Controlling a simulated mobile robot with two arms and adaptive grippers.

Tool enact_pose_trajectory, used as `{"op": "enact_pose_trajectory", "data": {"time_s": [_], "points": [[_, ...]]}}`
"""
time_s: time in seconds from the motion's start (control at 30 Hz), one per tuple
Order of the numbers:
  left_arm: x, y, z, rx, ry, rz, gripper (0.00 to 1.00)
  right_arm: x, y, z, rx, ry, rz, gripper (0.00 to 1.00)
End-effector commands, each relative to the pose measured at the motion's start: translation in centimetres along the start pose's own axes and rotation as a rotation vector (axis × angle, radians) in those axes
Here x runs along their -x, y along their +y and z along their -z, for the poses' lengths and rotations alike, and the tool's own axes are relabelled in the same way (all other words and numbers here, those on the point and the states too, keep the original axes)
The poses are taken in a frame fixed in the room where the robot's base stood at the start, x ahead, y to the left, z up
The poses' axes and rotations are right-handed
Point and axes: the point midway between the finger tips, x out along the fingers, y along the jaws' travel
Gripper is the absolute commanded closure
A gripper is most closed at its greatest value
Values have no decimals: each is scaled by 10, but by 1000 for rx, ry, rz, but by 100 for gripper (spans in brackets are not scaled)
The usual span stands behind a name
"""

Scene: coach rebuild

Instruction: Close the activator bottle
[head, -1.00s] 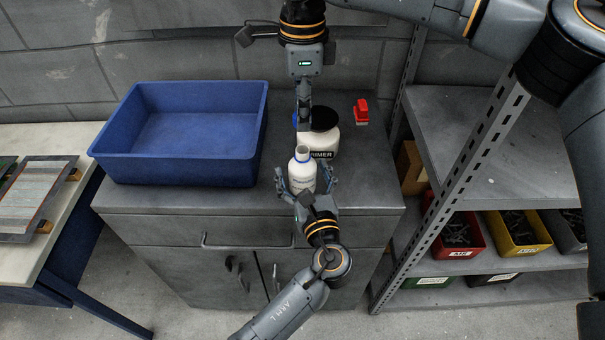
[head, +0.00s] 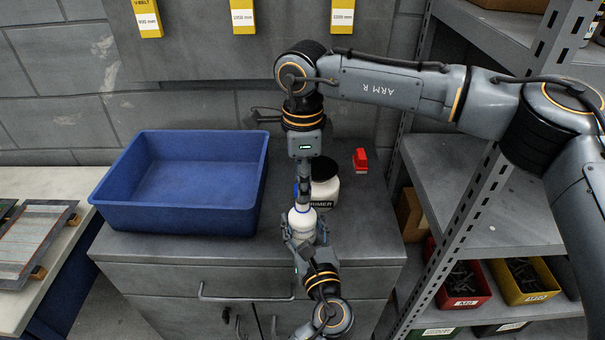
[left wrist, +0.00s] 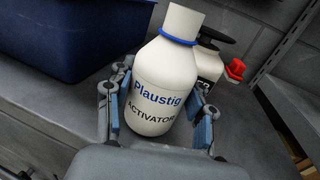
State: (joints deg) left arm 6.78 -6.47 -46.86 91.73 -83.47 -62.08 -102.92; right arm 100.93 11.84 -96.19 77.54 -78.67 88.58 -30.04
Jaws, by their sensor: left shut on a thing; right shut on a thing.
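My left gripper (head: 304,238) is shut around the bottle's body, from the front. My right gripper (head: 303,190) points down from above, directly over the bottle neck. It is shut on a small blue thing, apparently the cap (head: 296,188), mostly hidden by the fingers. I cannot tell whether it touches the neck.
A white primer jar (head: 326,191) with a black lid stands close behind the bottle, to the right. A red object (head: 360,160) lies farther back right. A blue bin (head: 180,219) fills the left of the cabinet top. A metal shelf (head: 470,190) stands at right.

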Motion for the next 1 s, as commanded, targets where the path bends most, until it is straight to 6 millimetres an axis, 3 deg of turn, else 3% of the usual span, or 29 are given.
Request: {"op": "enact_pose_trajectory", "data": {"time_s": [0.47, 1.0], "points": [[0, 0, 0, -1, 1, 0, 100, 0, 0, 0, 0, -1, 1, 79], [0, 0, 0, -1, 1, 0, 100, -18, 0, 0, -2, -1, 1, 79]]}}
